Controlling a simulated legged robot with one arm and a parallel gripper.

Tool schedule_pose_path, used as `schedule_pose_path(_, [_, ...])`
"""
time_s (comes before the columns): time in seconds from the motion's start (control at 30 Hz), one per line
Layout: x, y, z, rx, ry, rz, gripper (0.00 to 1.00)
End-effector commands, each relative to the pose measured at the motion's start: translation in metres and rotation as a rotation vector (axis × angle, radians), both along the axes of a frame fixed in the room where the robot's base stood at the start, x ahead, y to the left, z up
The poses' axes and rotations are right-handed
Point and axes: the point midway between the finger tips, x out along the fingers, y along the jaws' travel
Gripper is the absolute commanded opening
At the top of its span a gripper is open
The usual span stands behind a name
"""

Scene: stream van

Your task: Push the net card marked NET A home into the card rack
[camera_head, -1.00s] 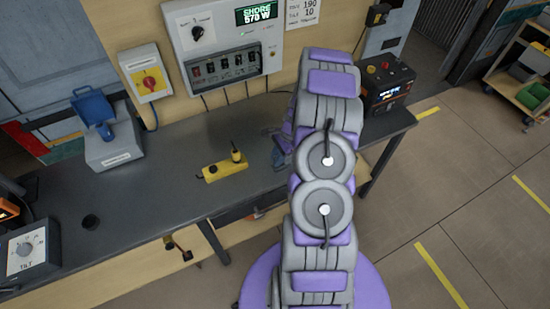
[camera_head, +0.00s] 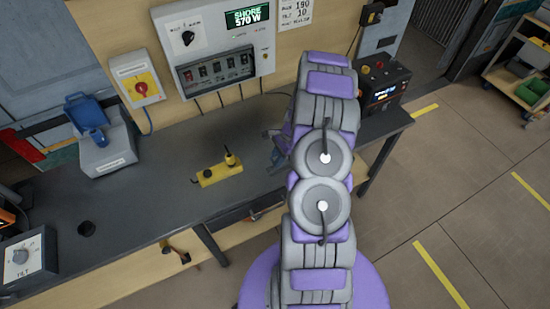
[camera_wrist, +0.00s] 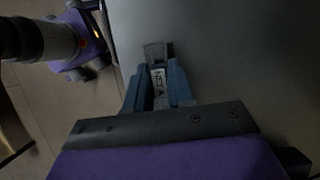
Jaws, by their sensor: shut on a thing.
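In the wrist view my gripper (camera_wrist: 158,88) has its blue fingers closed on a small dark card (camera_wrist: 158,75) with a pale label. The label's small lettering looks like NET A. The card's far end points up the picture, over a plain grey surface. In the head view my gripper (camera_head: 277,152) is mostly hidden behind my arm, low over the right part of the bench, and the card cannot be made out. I cannot pick out the card rack in either view.
The dark bench (camera_head: 160,190) runs along the wall. A yellow socket block (camera_head: 218,172) lies left of my gripper. A grey box with a blue top (camera_head: 103,148) and a tilt dial box (camera_head: 28,258) stand further left. A black box (camera_head: 383,85) stands right of my arm.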

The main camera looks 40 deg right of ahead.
Motion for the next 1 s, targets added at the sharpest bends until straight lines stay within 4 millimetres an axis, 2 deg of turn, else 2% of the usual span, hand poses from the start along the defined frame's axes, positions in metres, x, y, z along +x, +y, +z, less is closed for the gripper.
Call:
schedule_pose_path(0.3, [0.0009,0.0071,-0.0037,-0.011,-0.001,0.001,0.0])
schedule_pose_path(0.5, [0.0003,0.004,-0.0064,-0.004,0.001,0.001,0.0])
schedule_pose_path(1.0, [0.0004,0.004,0.0021,-0.006,-0.001,0.001,0.0])
